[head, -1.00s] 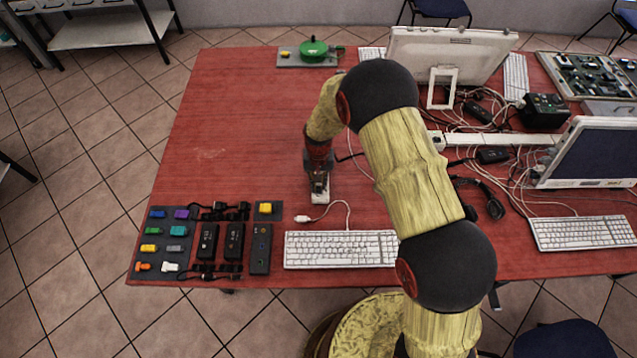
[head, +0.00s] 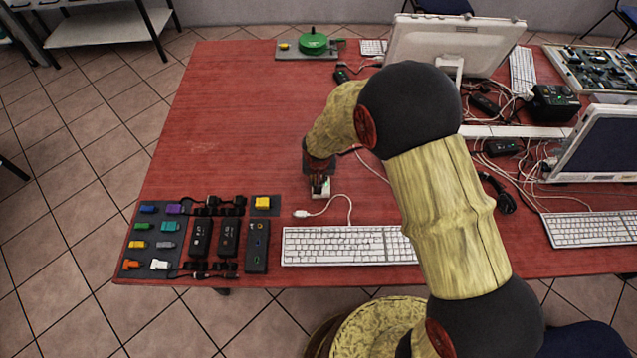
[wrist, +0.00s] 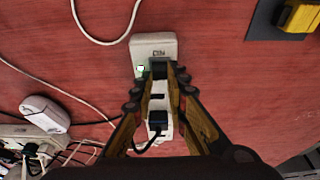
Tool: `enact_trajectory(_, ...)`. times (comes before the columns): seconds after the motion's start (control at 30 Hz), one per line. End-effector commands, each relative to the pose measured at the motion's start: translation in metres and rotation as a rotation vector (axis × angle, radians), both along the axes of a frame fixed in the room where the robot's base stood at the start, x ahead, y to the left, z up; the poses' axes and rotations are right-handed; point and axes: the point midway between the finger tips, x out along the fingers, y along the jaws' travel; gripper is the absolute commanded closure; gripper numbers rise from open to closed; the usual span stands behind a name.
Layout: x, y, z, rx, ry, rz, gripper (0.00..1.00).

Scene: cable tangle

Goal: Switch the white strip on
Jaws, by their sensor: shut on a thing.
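The white strip (head: 321,191) lies on the red table, mostly covered by my gripper in the head view. In the wrist view the white strip (wrist: 152,46) runs lengthwise beneath my gripper (wrist: 159,76), with a small lit green spot at its left side. My fingertips are close together over the strip's face, shut on a small black thing (wrist: 159,68). Whether this is a plug or the switch is unclear. A black plug (wrist: 157,121) with a black cord sits lower on the strip, between my fingers.
A white keyboard (head: 347,246) lies near the front edge. Black units (head: 228,237) and coloured plugs stand at the left. A yellow block (head: 263,203) sits beside them. Cables and monitors (head: 455,50) crowd the right. The table's back left is clear.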

Motion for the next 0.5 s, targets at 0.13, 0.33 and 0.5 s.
enact_trajectory(0.13, -0.0004, 0.0004, -0.0029, 0.001, -0.031, 0.002, 1.0)
enact_trajectory(0.33, -0.0013, 0.0005, -0.0005, 0.001, -0.046, 0.001, 1.0)
enact_trajectory(0.5, -0.0015, 0.0005, 0.0006, 0.0, -0.046, 0.001, 1.0)
